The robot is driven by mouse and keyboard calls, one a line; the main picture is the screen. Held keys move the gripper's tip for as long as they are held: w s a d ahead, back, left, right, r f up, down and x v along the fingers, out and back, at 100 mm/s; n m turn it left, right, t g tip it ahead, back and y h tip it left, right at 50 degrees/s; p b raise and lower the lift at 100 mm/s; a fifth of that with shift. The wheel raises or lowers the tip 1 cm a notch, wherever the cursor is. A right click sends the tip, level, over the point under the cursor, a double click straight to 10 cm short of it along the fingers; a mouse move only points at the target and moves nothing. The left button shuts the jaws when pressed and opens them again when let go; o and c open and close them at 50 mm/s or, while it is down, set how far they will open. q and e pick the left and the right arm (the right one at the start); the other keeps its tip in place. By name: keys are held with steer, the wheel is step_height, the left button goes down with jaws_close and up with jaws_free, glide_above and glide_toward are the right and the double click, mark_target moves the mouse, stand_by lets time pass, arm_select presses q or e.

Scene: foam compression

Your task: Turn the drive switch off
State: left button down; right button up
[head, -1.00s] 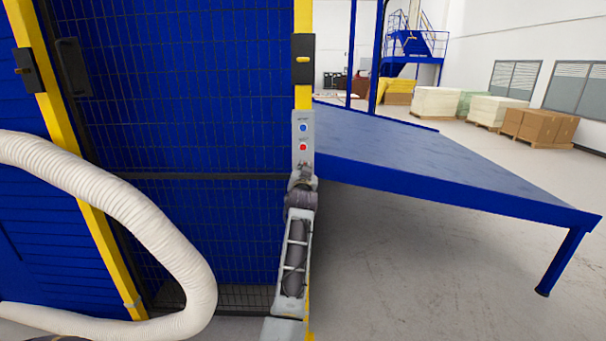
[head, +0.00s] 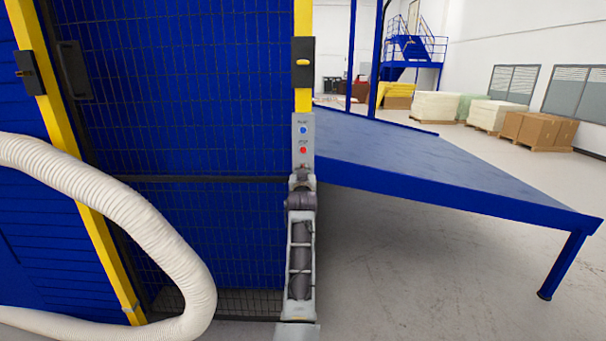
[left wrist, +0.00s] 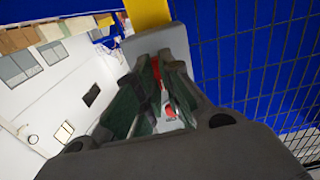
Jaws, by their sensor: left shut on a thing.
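A narrow grey control panel (head: 303,132) is fixed to the yellow post. It carries a blue button (head: 303,130) and, below it, a red button (head: 303,150). My left gripper (head: 301,172) comes up from below to the panel's lower end, and its fingers cover that part. In the left wrist view the two dark fingers (left wrist: 160,88) stand close together in front of the grey panel (left wrist: 154,43), with red parts (left wrist: 171,111) showing between them. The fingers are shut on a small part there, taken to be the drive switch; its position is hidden. My right gripper is out of view.
A blue mesh door (head: 190,100) is left of the post, with a dark latch (head: 303,64) above the panel. A thick white hose (head: 140,220) curves at the left. A blue table (head: 440,165) extends right of the panel.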

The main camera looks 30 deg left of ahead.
arm_select(q)
steer(key=c, duration=1.6)
jaws_free()
steer(key=shift+f, duration=0.1)
steer(key=shift+o, duration=0.2)
steer(key=shift+r, duration=5.05)
steer(key=shift+f, duration=0.1)
